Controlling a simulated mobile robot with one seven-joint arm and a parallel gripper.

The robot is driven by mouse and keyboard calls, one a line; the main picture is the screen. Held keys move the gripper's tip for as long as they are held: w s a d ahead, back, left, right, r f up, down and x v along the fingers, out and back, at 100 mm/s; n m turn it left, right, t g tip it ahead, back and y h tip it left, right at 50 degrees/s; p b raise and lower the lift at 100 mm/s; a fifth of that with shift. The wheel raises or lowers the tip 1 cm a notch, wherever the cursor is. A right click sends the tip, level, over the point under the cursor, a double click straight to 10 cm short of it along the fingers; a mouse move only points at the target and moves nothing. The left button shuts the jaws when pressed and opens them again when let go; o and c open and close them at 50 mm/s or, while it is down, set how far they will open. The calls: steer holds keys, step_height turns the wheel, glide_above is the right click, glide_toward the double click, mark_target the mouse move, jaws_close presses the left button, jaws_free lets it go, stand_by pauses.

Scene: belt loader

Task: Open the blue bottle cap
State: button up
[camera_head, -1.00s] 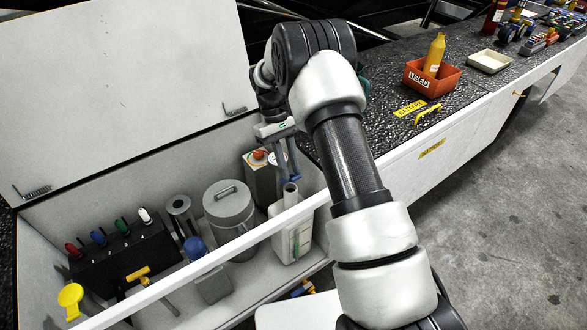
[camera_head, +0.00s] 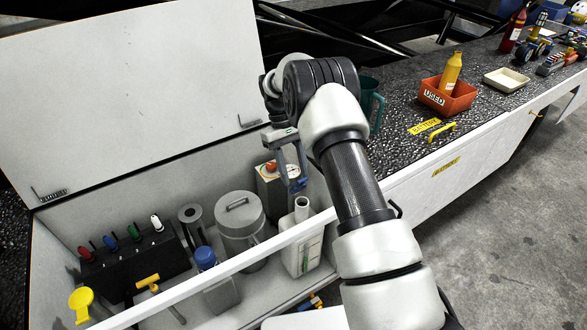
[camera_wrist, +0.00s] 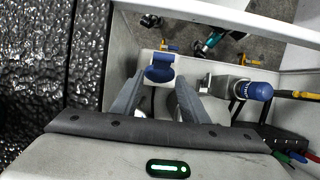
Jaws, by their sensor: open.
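I cannot tell whether the fingers touch that piece. The jug's spout looks uncapped in the head view.
A grey lidded canister (camera_head: 240,222) stands between bottle and jug. The compartment's front wall (camera_head: 230,262) and raised lid (camera_head: 130,90) border the space.

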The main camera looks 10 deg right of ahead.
steer(key=p+v, duration=0.1)
steer(key=v, duration=1.1)
steer(key=shift+p, duration=0.35)
